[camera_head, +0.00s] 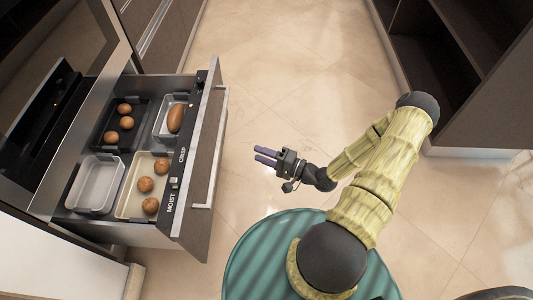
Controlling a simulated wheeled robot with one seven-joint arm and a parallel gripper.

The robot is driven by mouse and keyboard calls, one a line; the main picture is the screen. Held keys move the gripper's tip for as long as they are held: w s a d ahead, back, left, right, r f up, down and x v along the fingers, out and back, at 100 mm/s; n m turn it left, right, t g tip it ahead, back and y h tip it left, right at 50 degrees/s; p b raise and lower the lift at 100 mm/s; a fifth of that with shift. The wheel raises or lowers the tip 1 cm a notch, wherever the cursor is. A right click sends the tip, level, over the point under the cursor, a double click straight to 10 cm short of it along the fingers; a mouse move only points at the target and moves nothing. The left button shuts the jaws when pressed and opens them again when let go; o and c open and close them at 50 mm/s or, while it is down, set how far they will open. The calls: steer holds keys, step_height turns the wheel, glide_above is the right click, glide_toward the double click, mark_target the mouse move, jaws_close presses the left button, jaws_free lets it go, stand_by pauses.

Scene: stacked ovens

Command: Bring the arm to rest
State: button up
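My gripper (266,156) is in the middle of the picture, with its two purple fingers pointing left toward the open drawer. A narrow gap shows between the fingers, and nothing shows between them. It hangs over the floor, to the right of the drawer front and apart from it. My yellow-green arm (375,185) is bent, with its elbow out to the right.
An open warming drawer (203,178) at left holds several trays. Brown round foods lie in the black tray (105,134) and the cream tray (128,204); a long one lies in a small tray. The grey tray (95,184) is empty. A dark shelf unit (485,75) stands right; floor between is clear.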

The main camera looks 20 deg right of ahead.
steer(key=shift+s+d, duration=0.5)
steer(key=shift+s, duration=0.05)
steer(key=shift+w, duration=0.15)
